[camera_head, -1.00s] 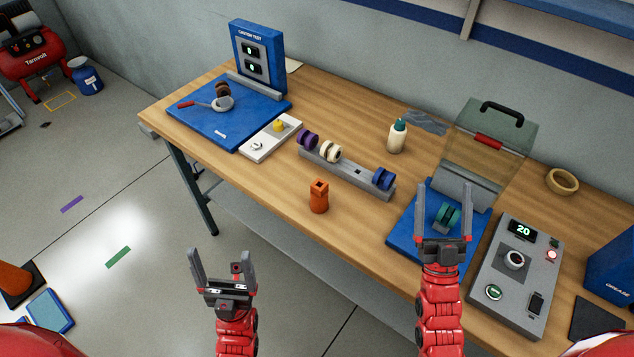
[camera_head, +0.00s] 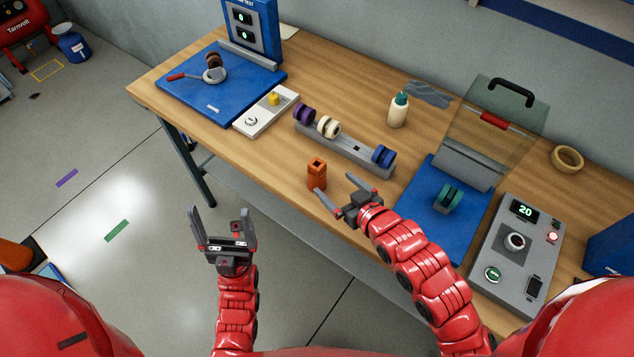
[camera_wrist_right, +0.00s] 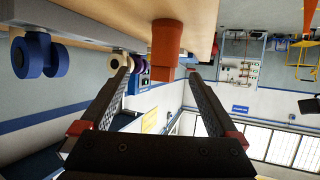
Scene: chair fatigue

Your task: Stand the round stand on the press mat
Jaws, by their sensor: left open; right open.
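The orange round stand (camera_head: 316,176), with a square hole in its top, stands upright near the table's front edge. My right gripper (camera_head: 333,184) is open, its fingers pointing at the stand from the front right. In the right wrist view, the stand (camera_wrist_right: 166,52) shows between and beyond the spread fingers (camera_wrist_right: 160,74); whether they touch it I cannot tell. A blue mat (camera_head: 422,208) at the right, before a raised clear guard, looks like the press mat; a teal caster (camera_head: 447,199) stands on it. My left gripper (camera_head: 220,212) is open and empty, in front of the table.
A grey rack (camera_head: 345,152) with purple, cream and blue casters stands behind the stand. A white bottle (camera_head: 398,112) is farther back. A grey control box (camera_head: 517,240) adjoins the mat's right. Another blue board (camera_head: 235,95) lies at the far left. Table left of the stand is clear.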

